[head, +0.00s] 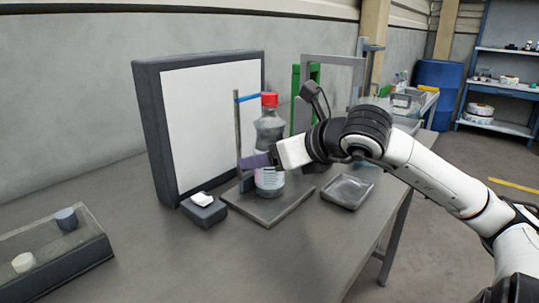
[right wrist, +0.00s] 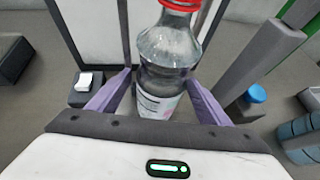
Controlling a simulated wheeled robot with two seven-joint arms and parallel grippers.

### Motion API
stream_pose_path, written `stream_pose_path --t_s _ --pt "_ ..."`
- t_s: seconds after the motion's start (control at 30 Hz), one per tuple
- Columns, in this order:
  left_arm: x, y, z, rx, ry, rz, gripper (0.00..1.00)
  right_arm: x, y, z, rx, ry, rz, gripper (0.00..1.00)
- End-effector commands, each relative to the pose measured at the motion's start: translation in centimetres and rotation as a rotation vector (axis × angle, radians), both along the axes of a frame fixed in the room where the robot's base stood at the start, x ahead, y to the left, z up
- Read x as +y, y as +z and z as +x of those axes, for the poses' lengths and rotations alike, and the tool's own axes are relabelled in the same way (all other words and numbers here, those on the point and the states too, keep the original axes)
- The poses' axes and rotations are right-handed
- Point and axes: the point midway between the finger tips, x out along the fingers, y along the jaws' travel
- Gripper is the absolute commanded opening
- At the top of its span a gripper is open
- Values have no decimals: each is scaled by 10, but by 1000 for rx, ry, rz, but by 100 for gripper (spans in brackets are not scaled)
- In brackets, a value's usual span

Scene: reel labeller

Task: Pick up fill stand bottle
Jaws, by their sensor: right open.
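The fill stand bottle (head: 269,130) is clear with a red cap and a pale label. It stands upright on the dark base plate of the stand (head: 262,212), beside a thin post with a blue clip (head: 246,97). My right gripper (head: 256,160) reaches in from the right at the bottle's middle and hides part of it. In the right wrist view, the bottle (right wrist: 168,58) stands between the two spread purple fingers of the gripper (right wrist: 158,80). Whether either finger touches it is hard to tell. My left gripper is not in view.
A white-faced panel with a dark frame (head: 154,130) stands behind the stand. A small dark box with a white top (head: 204,208) is left of the plate. A shallow grey tray (head: 347,191) lies to its right. A bin with two small cylinders (head: 95,253) is at front left.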

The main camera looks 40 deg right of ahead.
Motion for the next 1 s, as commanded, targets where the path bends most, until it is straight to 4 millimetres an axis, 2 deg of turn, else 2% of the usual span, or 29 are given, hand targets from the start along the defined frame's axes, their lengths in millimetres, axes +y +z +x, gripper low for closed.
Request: stream_pose_path --t_s 0.17,0.2,0.5,0.57,0.83,1.0 --pt "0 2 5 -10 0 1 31 0 -1 0 0 0 0 72" --pt "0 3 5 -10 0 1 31 0 -1 0 0 0 0 68" --pt "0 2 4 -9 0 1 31 0 0 0 1 1 1 18" --pt "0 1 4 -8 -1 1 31 0 2 0 -6 0 -1 10" --pt "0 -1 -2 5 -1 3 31 0 7 1 -7 0 -2 10" --pt "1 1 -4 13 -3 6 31 0 34 1 -12 0 -5 10"
